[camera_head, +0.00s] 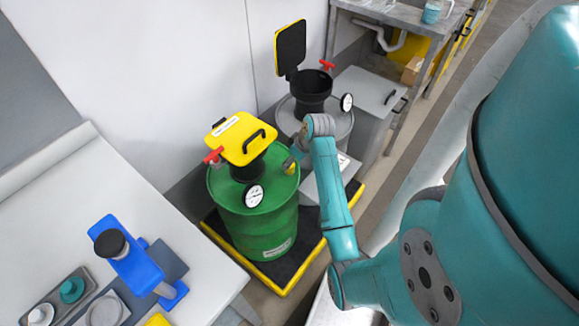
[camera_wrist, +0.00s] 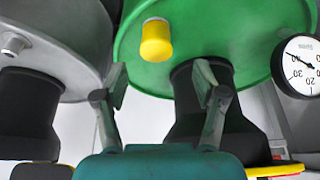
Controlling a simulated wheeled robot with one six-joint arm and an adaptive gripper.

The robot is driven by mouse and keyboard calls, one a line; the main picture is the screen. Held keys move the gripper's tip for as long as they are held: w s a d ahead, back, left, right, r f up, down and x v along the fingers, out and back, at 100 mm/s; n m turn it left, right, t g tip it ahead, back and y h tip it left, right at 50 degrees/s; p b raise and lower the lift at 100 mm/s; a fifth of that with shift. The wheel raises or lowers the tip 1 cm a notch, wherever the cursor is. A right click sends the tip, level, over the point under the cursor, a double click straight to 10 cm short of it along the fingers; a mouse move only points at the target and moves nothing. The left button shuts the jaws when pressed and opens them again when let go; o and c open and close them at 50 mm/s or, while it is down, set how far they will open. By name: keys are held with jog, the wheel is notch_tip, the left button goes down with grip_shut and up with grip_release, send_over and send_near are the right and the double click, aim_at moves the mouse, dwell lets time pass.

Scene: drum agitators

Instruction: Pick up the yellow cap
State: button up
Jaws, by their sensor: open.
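The yellow cap (camera_wrist: 156,42) stands on the green lid of the green drum (camera_head: 262,232), near its edge. In the wrist view it is a small rounded yellow cylinder, clear of my fingers. In the head view the cap (camera_head: 290,167) is small and close to my gripper (camera_head: 297,152), which partly crowds it. In the wrist view my gripper (camera_wrist: 165,88) is open, with fingers spread and nothing between them. The cap lies beyond the fingertips, roughly in line with the gap between them. I cannot tell the exact distance.
The green drum carries a black funnel with a yellow lid (camera_head: 240,138), a red valve handle (camera_head: 213,155) and a gauge (camera_head: 254,196). A grey drum (camera_head: 339,124) with an open-lidded funnel stands just behind. A white bench (camera_head: 150,200) with a blue device (camera_head: 128,260) is at left.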

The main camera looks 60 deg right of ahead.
jog(key=shift+d+x, duration=0.2)
jog(key=shift+x, duration=2.5)
jog(key=shift+s, duration=0.1)
jog(key=c, duration=1)
notch_tip(320, 180, up, 10)
